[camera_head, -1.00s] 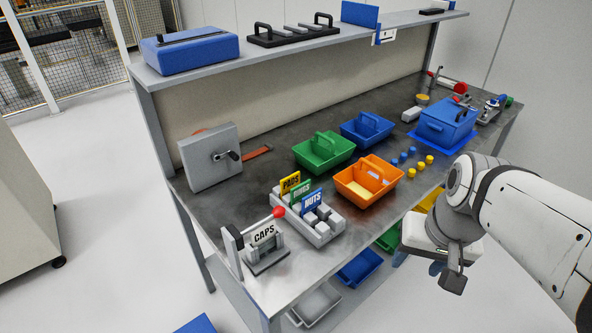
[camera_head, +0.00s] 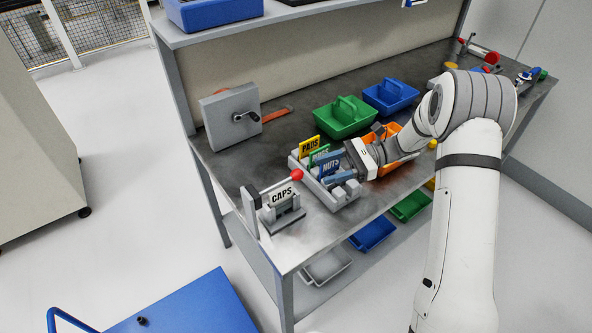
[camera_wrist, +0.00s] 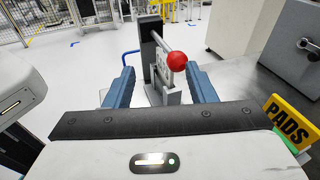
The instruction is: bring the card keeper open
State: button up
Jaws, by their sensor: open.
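The card keeper is a grey bar with a red ball (camera_head: 297,175) at its end. It runs from an upright grey post (camera_head: 250,208) across the top of the white CAPS card (camera_head: 284,195), which stands in a grey holder. In the wrist view the red ball (camera_wrist: 178,61) and the bar show ahead, between the directions of my two fingers, with the post (camera_wrist: 148,55) behind. My gripper (camera_wrist: 160,68) is open and empty, apart from the ball. In the head view my gripper (camera_head: 328,166) is over the card rack, right of the keeper.
The grey rack (camera_head: 343,193) with PADS (camera_head: 310,146) and NUTS cards sits under and beside my gripper. Green (camera_head: 342,120) and blue bins (camera_head: 390,95) are farther back.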

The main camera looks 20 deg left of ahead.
aim_at(298, 170)
jog(key=shift+m+y, duration=0.7)
jog(key=shift+y, duration=0.2)
jog(key=a, duration=0.2)
jog(key=s+a+f+p, duration=0.1)
jog(key=a, duration=0.2)
jog(key=a+f+p, duration=0.1)
jog(key=a, duration=0.2)
jog(key=shift+s+f, duration=0.2)
jog(key=shift+s, duration=0.2)
grip_shut()
jog(key=shift+r, duration=0.15)
